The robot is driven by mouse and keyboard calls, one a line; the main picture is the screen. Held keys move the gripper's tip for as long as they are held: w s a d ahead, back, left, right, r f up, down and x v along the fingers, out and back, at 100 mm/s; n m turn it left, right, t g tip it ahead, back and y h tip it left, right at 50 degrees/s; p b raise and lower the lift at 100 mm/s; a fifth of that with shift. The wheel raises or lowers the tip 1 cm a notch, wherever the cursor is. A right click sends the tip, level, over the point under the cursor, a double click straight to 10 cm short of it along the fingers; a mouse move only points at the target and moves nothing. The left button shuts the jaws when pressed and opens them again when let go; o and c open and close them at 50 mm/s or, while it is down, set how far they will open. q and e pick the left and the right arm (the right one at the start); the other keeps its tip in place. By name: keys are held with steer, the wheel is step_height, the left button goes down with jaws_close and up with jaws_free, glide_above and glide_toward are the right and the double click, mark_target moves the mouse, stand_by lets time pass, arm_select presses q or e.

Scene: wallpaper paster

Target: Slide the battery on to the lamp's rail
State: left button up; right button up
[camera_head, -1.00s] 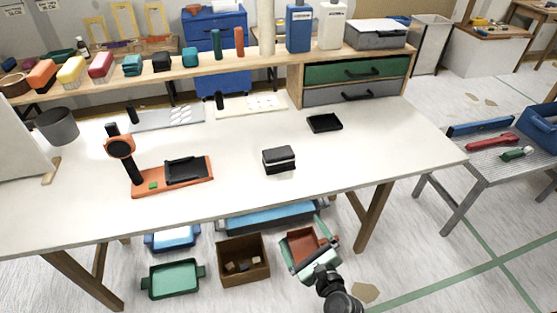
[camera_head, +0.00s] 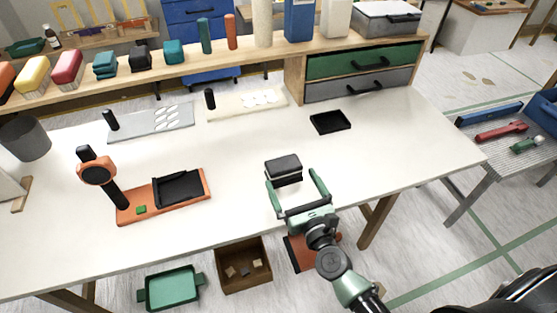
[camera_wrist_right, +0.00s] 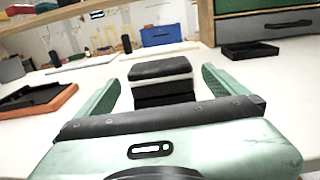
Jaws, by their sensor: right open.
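The battery (camera_head: 284,169) is a black block with a light band around it, and it stands on the white table near the front edge. It also shows in the right wrist view (camera_wrist_right: 161,72). The lamp (camera_head: 97,172) has an orange head, a black post and an orange base, on the table's left part. A black rail (camera_head: 180,188) lies on the base. My right gripper (camera_head: 294,178) is open, its two green fingers on either side of the battery's near part. My left gripper is not in view.
A black tray (camera_head: 330,121) lies behind and right of the battery. Two flat boards, one grey (camera_head: 150,121) and one cream (camera_head: 246,104), lie at the back below the shelf. The table between battery and lamp base is clear.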

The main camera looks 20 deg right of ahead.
mark_target(280, 157)
steer(key=shift+w+r, duration=0.15)
steer(key=shift+w, duration=0.3)
steer(key=shift+w+a+r+p, duration=0.15)
steer(key=shift+w+p, duration=0.15)
steer(key=shift+w, duration=0.35)
steer(key=w, duration=0.4)
steer(key=shift+a+f+p, duration=0.1)
steer(key=shift+f+p, duration=0.15)
steer(key=shift+p, duration=0.05)
steer(key=shift+w, duration=0.2)
steer(key=c, duration=1.5)
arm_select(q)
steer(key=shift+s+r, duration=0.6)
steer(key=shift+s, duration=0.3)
arm_select(e)
steer(key=shift+w, duration=0.1)
steer(key=shift+c, duration=1)
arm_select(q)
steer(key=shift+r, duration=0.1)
arm_select(e)
steer(key=shift+r, duration=0.15)
